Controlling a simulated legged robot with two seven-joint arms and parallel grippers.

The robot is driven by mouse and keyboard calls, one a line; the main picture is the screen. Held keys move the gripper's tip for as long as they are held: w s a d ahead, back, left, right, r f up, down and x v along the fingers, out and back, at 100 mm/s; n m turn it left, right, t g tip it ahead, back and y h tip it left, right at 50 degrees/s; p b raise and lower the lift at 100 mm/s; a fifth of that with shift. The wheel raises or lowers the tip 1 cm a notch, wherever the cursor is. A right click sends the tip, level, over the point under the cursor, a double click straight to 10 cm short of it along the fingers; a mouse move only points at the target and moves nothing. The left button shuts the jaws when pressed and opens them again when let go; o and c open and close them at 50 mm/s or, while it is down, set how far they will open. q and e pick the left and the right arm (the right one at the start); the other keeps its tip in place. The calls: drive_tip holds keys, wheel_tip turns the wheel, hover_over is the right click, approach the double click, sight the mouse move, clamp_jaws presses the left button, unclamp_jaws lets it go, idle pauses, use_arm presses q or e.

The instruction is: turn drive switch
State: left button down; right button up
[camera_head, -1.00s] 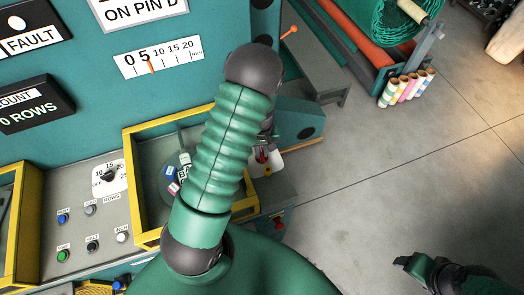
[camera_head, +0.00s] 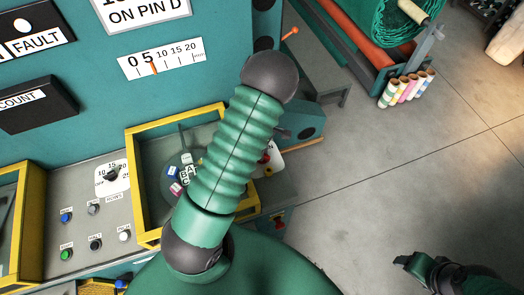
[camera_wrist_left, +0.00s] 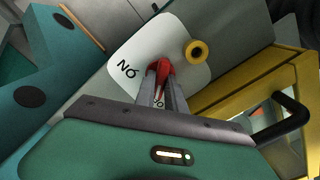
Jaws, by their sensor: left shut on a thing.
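The drive switch is a red knob (camera_wrist_left: 160,72) on a white plate (camera_wrist_left: 190,75) lettered "NO" in the left wrist view. Further lettering on the plate is partly hidden by the fingers. My left gripper (camera_wrist_left: 161,88) is shut on the red knob. In the head view the white plate (camera_head: 272,163) shows just right of my green left arm, which hides most of the gripper. My right gripper (camera_head: 406,262) is low at the right of the head view, away from the panel; its jaw opening is unclear.
A yellow ring with a dark hole (camera_wrist_left: 197,51) sits on the plate beside the knob. A yellow frame (camera_head: 140,185) stands left of my arm. The grey panel (camera_head: 80,240) carries several buttons and a dial (camera_head: 112,176). Open floor (camera_head: 390,190) lies to the right.

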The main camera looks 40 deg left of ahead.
use_arm(q)
drive_tip(key=shift+w+r+n, duration=0.1)
drive_tip(key=shift+w+n, duration=0.1)
drive_tip(key=shift+n, duration=0.3)
drive_tip(key=c, duration=1.6)
unclamp_jaws()
drive_tip(key=shift+o, duration=1)
drive_tip(key=shift+d, duration=0.15)
wheel_tip(320, 180, up, 17)
drive_tip(key=b, duration=0.1)
drive_tip(key=shift+b, duration=0.4)
drive_tip(key=shift+f, duration=0.2)
